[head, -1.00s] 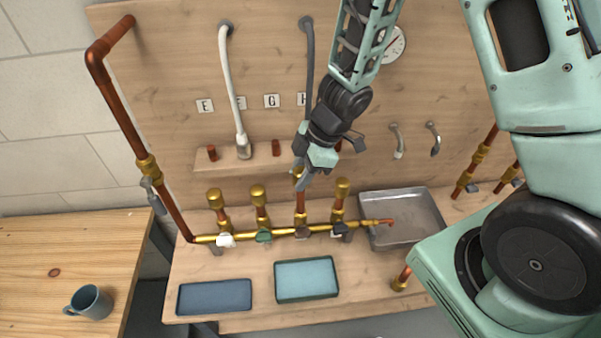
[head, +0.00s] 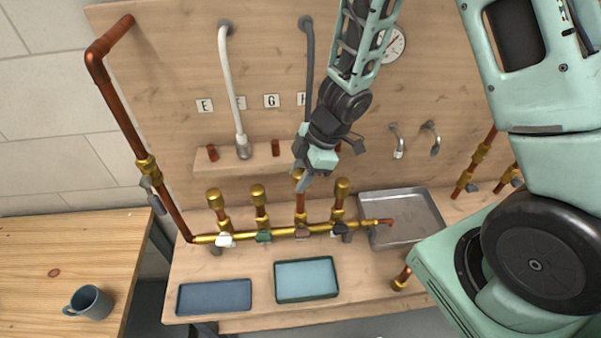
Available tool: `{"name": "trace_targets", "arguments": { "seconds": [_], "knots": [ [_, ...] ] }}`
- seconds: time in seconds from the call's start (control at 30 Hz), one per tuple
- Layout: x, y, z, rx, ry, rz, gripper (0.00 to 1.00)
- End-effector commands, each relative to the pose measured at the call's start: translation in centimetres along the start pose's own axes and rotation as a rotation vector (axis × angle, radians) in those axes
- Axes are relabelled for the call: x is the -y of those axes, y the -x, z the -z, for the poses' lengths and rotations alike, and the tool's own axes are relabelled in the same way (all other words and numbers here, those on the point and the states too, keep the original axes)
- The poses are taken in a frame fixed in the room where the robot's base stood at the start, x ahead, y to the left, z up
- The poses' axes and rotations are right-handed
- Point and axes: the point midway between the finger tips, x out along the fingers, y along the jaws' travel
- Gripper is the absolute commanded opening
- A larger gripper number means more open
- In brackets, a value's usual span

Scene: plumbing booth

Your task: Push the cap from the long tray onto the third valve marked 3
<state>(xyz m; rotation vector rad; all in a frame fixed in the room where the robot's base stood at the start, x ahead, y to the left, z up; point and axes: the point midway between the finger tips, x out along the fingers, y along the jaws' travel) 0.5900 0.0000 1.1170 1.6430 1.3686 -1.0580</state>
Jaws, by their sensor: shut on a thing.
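My gripper (head: 300,184) points down at the third branch of the brass manifold. It is shut on a small brass cap (head: 298,175), mostly hidden by the fingers. The cap is at the top of the third valve's upright copper stub (head: 301,205); I cannot tell whether it is seated or just above. The third valve has a brown handle (head: 302,234); its number mark is not readable. The other three uprights carry brass caps, at the left (head: 215,199), second (head: 258,194) and right (head: 342,187). The long blue tray (head: 214,296) looks empty.
A shorter teal tray (head: 306,279) lies empty beside the long one. A metal basin (head: 403,216) is right of the manifold. A shelf (head: 225,157) with short copper stubs and a white hose (head: 234,90) stand behind. A mug (head: 90,302) is on the left table.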

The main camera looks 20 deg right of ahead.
Motion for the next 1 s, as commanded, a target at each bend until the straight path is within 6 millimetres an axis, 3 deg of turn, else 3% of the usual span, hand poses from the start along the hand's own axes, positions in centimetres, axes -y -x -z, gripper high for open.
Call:
{"name": "trace_targets", "arguments": {
  "seconds": [1.0],
  "knots": [
    [0.0,-1.7,-0.7,0.0,0.0,0.0,0.09]
  ]
}}
